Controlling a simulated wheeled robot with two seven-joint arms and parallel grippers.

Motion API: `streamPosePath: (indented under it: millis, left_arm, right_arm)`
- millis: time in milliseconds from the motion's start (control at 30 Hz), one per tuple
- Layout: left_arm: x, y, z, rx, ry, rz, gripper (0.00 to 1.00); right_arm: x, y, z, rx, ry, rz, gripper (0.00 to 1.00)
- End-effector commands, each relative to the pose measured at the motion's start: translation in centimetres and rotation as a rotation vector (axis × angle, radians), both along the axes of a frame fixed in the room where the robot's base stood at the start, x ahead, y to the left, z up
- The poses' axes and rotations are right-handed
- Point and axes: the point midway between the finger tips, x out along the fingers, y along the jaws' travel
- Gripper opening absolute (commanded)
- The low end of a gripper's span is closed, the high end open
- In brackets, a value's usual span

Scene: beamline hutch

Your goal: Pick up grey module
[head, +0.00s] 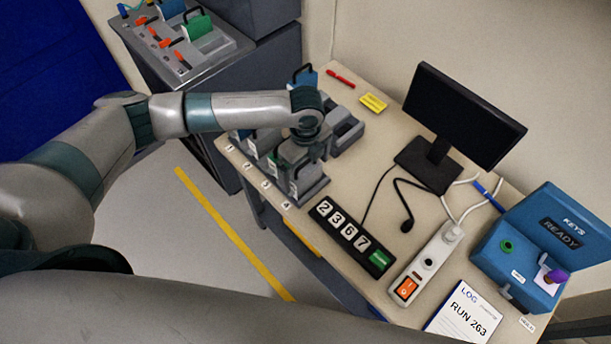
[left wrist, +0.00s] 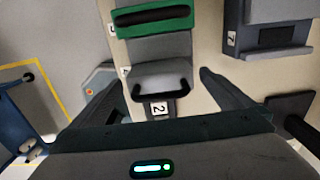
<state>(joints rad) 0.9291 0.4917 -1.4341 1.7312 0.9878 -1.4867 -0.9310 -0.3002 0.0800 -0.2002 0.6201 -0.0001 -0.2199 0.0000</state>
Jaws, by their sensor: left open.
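The grey module (left wrist: 160,76) shows in the left wrist view, with a black handle along its near edge and a tag reading 2 just below it. My left gripper (left wrist: 158,84) is open, with one finger on each side of the grey module and visible space beside it. I cannot tell how far above it the fingers are. In the head view my left gripper (head: 303,158) points down over the row of modules on the table and hides much of it. My right gripper is not in view.
A green module (left wrist: 152,22) sits just beyond the grey one. On the table (head: 392,238) are a monitor (head: 462,115), a number strip (head: 350,235), a power strip (head: 428,262) and a blue key box (head: 525,245). A side bench (head: 190,62) holds more modules.

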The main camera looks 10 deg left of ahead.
Motion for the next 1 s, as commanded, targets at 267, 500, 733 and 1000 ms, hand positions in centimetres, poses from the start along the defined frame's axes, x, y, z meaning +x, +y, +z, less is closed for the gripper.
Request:
streamPosePath:
  millis: [267, 500, 733, 1000]
  left_arm:
    - [0.0, 0.0, 0.0, 0.0, 0.0, 0.0, 0.76]
    - [0.0, 0.0, 0.1, -0.001, -0.001, 0.0, 0.47]
    - [0.1, 0.0, 0.3, -0.001, -0.002, 0.0, 0.47]
    - [0.2, 0.0, 2.6, -0.003, -0.004, 0.0, 0.47]
  right_arm:
    - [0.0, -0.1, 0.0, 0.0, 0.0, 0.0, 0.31]
    - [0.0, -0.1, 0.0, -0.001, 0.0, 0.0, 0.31]
    - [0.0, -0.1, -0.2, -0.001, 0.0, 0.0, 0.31]
    - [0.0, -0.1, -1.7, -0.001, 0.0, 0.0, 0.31]
